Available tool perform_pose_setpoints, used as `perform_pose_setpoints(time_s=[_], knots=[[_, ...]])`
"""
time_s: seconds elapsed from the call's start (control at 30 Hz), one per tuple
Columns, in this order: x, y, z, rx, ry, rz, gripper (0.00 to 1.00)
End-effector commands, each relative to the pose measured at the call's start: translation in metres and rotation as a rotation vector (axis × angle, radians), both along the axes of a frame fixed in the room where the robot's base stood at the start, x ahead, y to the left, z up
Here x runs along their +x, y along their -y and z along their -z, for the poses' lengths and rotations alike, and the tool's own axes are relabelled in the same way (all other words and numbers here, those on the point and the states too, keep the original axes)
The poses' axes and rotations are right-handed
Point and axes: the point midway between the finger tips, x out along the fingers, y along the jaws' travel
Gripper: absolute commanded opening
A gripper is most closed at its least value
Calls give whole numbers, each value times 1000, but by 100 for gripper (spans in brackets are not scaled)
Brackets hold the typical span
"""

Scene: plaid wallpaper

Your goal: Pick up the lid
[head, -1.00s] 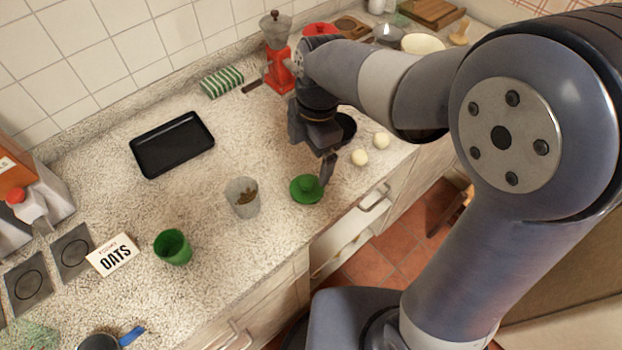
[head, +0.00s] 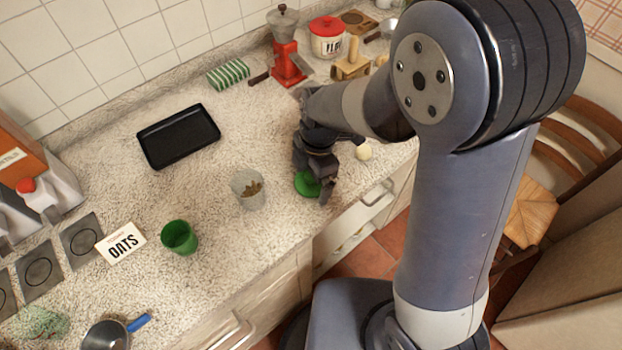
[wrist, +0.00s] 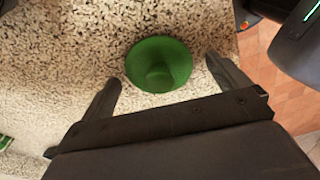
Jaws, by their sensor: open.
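The green lid (head: 306,185) lies on the speckled counter near its front edge, partly hidden by my gripper in the head view. In the wrist view the lid (wrist: 159,64) is a round green disc with a raised knob in the middle. My gripper (head: 322,190) is right above and beside the lid. In the wrist view my gripper (wrist: 162,75) is open, with one finger on each side of the lid and nothing held. A gap shows between the lid and each finger.
A clear cup (head: 248,190) with brown contents and a green cup (head: 179,238) stand to the left. A pale round item (head: 363,151) is right of my gripper. The counter edge is close.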

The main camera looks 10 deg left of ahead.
Motion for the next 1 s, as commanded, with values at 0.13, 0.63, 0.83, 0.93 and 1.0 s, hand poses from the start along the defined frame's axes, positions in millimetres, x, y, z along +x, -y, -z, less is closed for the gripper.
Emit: perform_pose_setpoints(time_s=[0.13, 0.63, 0.83, 0.93, 1.0], knots=[[0, 0, 0, 0, 0, 0, 86], [0, 0, 0, 0, 0, 0, 48], [0, 0, -1, 1, 1, 0, 48], [1, 0, -8, 2, 2, -1, 48], [1, -1, -18, 4, 5, 0, 48]])
